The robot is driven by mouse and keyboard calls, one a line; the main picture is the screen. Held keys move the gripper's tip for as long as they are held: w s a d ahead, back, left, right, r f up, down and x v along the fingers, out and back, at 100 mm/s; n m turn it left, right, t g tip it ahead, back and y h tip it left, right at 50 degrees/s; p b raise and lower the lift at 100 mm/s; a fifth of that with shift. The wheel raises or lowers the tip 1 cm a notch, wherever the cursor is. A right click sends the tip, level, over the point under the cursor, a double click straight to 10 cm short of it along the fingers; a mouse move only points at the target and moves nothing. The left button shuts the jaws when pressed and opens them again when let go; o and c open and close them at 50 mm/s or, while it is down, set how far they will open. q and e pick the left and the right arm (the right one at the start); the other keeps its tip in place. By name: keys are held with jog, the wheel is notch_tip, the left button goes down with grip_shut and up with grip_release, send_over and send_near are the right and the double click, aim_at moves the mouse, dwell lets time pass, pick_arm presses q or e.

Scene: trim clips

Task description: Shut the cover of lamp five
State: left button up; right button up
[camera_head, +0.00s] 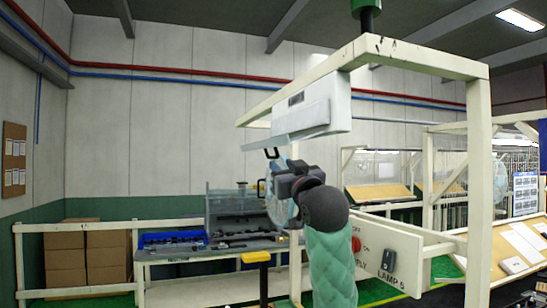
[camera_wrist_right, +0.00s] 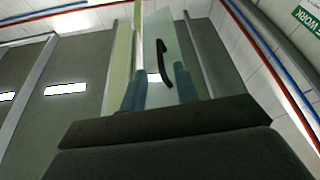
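The lamp five fixture is a white housing (camera_head: 312,106) hung under the cream frame. Its cover, a thin pale flap (camera_head: 262,143), hangs open and tilted along the housing's lower edge. A black handle (camera_head: 272,153) sticks down from the cover and also shows in the right wrist view (camera_wrist_right: 163,55). My right gripper (camera_head: 277,166) is raised just below the cover. In the right wrist view its two blue-grey fingers (camera_wrist_right: 158,88) stand apart, with the handle close beyond and between them. Contact cannot be told. My left gripper is not in view.
A cream post (camera_head: 479,190) and top beam frame the fixture on the right. A grey workbench (camera_head: 225,250) with a blue bin (camera_head: 172,238) stands behind.

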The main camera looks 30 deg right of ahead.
aim_at(273, 157)
jog(key=p+x, duration=0.3)
jog(key=x, duration=0.2)
jog(key=shift+w+r, duration=0.15)
jog(key=shift+w, duration=0.1)
jog(key=shift+p+x, duration=0.5)
jog(key=shift+x, duration=0.3)
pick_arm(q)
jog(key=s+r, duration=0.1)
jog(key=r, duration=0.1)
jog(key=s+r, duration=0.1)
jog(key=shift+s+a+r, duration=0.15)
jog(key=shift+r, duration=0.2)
pick_arm(e)
grip_shut()
